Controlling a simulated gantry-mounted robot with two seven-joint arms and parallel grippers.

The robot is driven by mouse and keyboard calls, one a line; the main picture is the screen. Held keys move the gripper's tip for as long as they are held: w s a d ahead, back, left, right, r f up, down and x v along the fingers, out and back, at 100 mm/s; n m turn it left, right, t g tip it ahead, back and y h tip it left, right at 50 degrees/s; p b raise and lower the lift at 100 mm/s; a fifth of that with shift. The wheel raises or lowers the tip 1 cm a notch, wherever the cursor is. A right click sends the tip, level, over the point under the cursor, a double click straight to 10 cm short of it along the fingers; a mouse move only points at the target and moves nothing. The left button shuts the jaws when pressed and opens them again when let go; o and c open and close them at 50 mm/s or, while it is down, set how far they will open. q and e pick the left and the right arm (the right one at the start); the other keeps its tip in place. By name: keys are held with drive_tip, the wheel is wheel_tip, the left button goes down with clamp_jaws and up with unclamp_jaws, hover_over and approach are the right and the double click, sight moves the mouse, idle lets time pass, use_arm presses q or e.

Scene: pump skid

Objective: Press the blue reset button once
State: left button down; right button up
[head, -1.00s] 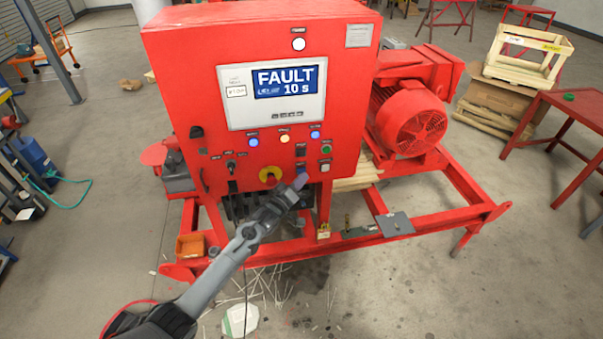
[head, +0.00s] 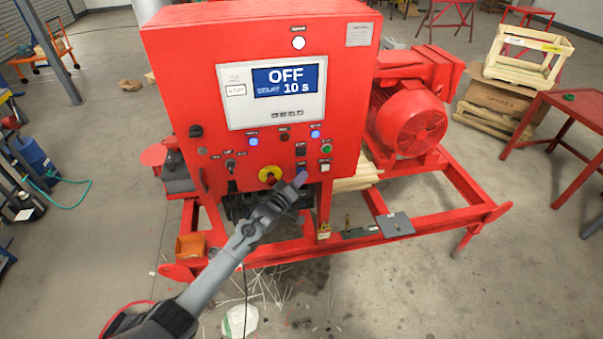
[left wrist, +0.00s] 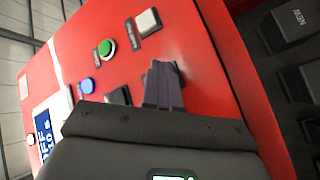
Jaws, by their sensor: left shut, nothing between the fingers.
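The red control cabinet (head: 220,120) stands in the middle of the head view, its screen (head: 285,82) reading OFF and 10 s. My left gripper (head: 299,180) is shut and empty, its fingertips at the lower right of the panel, below the black switch (head: 300,150). The same fingers (left wrist: 163,85) point at the red panel in the left wrist view. Blue lights (head: 253,142) and (head: 315,134) glow under the screen. My right gripper is not in view.
Near the fingers are a green button (head: 326,148) and a white button (head: 325,167). A red motor (head: 408,122) and the skid frame (head: 440,223) stand right of the cabinet.

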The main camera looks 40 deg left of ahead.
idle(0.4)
use_arm(q)
drive_tip(key=shift+s+d+p, duration=0.5)
drive_tip(key=shift+d+p, duration=0.1)
drive_tip(key=shift+p, duration=0.2)
drive_tip(key=s+d+p, duration=0.1)
drive_tip(key=d+p, duration=0.1)
drive_tip(key=s+d+p, duration=0.1)
drive_tip(key=s+d, duration=0.1)
drive_tip(key=shift+p, duration=0.4)
idle(0.6)
